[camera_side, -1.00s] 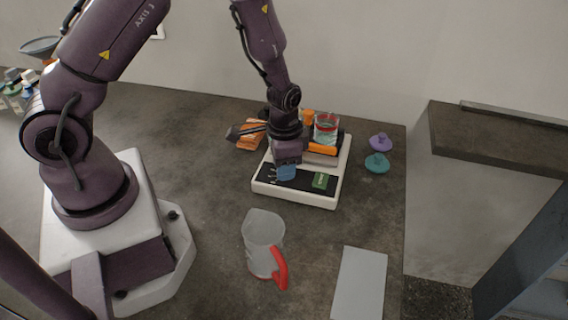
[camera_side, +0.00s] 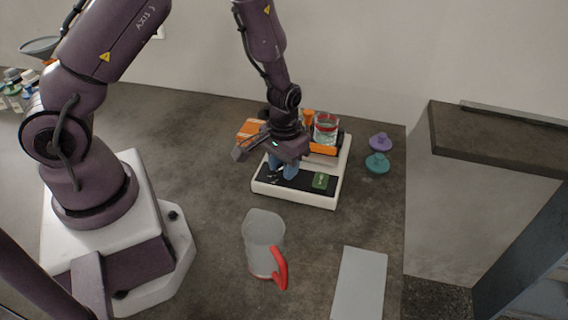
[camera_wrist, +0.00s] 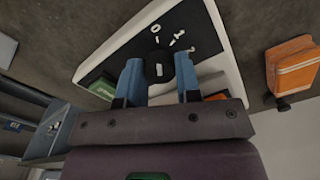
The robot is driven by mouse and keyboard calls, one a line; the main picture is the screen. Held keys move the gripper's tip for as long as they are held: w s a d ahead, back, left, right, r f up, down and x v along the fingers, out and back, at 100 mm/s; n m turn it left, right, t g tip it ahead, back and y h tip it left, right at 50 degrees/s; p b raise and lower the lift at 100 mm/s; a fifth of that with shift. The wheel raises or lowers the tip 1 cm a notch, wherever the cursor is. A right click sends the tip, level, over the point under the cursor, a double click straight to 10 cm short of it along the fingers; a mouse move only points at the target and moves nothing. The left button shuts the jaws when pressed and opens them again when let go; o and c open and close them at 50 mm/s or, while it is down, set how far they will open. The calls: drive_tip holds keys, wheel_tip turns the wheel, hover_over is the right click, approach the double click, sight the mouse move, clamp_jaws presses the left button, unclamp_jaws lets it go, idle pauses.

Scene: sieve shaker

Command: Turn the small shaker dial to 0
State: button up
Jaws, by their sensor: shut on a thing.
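The shaker (camera_side: 297,198) is a white base with a black front panel, standing on the dark bench in the side view. In the wrist view its white rim (camera_wrist: 228,50) frames the black panel. The small dial (camera_wrist: 158,66) is a dark round knob with white marks around it, a "0" among them. My gripper (camera_wrist: 160,80) has two blue fingers, shut on the dial, one on each side. In the side view my gripper (camera_side: 283,172) is down at the left of the panel and hides the dial. The dial's exact setting is hard to read.
A glass vessel with a red band (camera_side: 326,130) sits on the shaker's back, by orange clamps. An orange block (camera_side: 250,129) lies to its left. Purple (camera_side: 380,142) and teal (camera_side: 377,163) knobbed pieces stand right. A jug with red handle (camera_side: 264,245) stands in front.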

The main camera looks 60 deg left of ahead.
sight(281, 168)
drive_tip(key=shift+n, duration=0.5)
drive_tip(key=o, duration=0.9)
wheel_tip(281, 168, up, 13)
drive_tip(key=s+r+m+t, duration=0.1)
drive_tip(key=s+r+t, duration=0.1)
drive_tip(key=s+r, duration=0.3)
drive_tip(key=s+d+r+m+t, duration=0.1)
drive_tip(key=s+r+m, duration=0.1)
drive_tip(key=s+r, duration=0.2)
drive_tip(key=s+d+r+m+t, duration=0.1)
drive_tip(key=s+r+t, duration=0.1)
drive_tip(key=s+r, duration=0.3)
drive_tip(key=shift+s+d+r+m+t, duration=0.15)
drive_tip(key=shift+r+m, duration=0.05)
drive_tip(key=shift+r, duration=0.6)
drive_tip(key=shift+s+d+r+m+t, duration=0.1)
drive_tip(key=shift+s+r+m+t, duration=0.1)
drive_tip(key=shift+r, duration=0.55)
